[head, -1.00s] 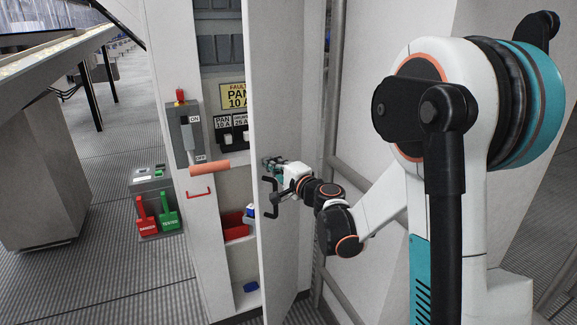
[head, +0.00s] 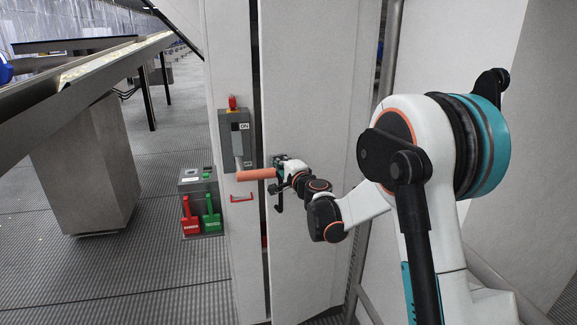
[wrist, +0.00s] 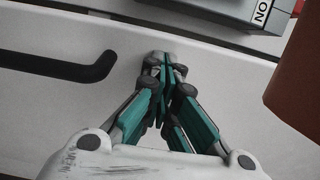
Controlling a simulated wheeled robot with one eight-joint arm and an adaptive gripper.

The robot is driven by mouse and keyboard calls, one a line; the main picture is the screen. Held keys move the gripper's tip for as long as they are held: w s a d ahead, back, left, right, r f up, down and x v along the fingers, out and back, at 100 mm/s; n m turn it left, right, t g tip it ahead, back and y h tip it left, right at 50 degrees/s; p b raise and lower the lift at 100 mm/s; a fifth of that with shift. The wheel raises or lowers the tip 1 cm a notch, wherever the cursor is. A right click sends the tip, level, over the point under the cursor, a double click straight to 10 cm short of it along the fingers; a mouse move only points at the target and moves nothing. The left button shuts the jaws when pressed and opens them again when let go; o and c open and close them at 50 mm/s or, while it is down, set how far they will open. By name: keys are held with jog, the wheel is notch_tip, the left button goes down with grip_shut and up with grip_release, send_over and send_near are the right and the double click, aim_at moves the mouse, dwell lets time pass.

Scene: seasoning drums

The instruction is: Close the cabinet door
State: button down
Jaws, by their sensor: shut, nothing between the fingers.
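The cabinet door (head: 318,95) is white and stands almost flush with the cabinet frame (head: 230,60). A narrow dark gap runs down its left edge. My gripper (head: 279,160) is shut and empty at the door's outer face, near that left edge. In the wrist view my gripper (wrist: 163,65) has its teal fingers together, with the tips at the white door surface (wrist: 50,100); contact is hard to tell. The black door handle (wrist: 60,66) is beside the fingers, on the left in the wrist view. In the head view it is partly hidden below my gripper.
A grey switch box (head: 237,140) with an orange-brown lever (head: 256,174) is on the frame, close to my gripper. A small red handle (head: 242,198) is below it. A box with red and green tags (head: 201,205) stands left. A conveyor (head: 85,75) is at far left.

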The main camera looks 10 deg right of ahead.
jog(key=shift+x, duration=3.75)
jog(key=shift+a, duration=0.2)
